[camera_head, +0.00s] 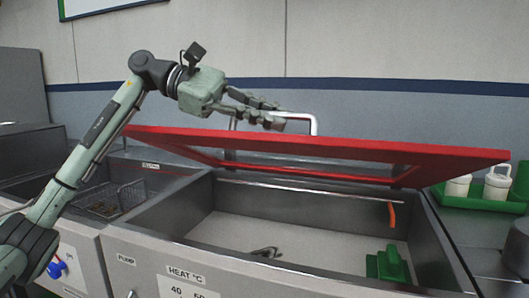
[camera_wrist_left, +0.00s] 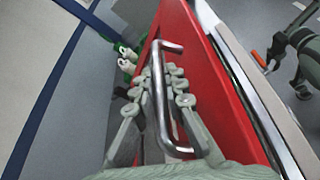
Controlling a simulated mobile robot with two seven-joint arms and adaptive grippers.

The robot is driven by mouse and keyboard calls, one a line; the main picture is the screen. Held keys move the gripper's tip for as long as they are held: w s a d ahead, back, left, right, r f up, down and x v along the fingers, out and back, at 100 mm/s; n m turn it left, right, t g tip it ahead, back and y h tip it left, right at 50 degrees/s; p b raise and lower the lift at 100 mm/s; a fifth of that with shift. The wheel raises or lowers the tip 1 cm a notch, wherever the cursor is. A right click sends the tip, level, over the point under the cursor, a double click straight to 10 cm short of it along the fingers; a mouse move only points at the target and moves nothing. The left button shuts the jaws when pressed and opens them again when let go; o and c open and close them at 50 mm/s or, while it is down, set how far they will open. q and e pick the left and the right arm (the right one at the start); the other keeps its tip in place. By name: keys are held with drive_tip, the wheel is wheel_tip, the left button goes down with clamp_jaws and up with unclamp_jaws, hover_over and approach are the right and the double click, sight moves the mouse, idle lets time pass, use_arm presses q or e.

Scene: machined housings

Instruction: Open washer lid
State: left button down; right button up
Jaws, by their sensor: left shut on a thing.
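The red-framed washer lid (camera_head: 420,155) is raised at a slant over the washer tub (camera_head: 325,262), with its inside exposed. The lid's metal bar handle (camera_head: 313,127) is on its upper side. My left gripper (camera_head: 274,114) is shut on this handle. In the left wrist view the fingers of the gripper (camera_wrist_left: 160,82) lie on both sides of the handle (camera_wrist_left: 168,135), with the red lid (camera_wrist_left: 205,85) behind it. Part of the handle is hidden by the fingers.
Inside the tub are a green block-shaped item (camera_head: 388,265) and a small metal piece (camera_head: 265,252). A green tray (camera_head: 470,202) with white containers (camera_head: 497,184) stands at the right. A wire basket (camera_head: 118,200) sits in the left basin. The wall is behind.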

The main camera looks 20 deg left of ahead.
use_arm(q)
drive_tip(key=w+r, duration=0.4)
drive_tip(key=r, duration=0.1)
use_arm(e)
drive_tip(key=shift+s+d+f, duration=0.1)
drive_tip(key=shift+s+f, duration=0.3)
drive_tip(key=shift+f, duration=0.2)
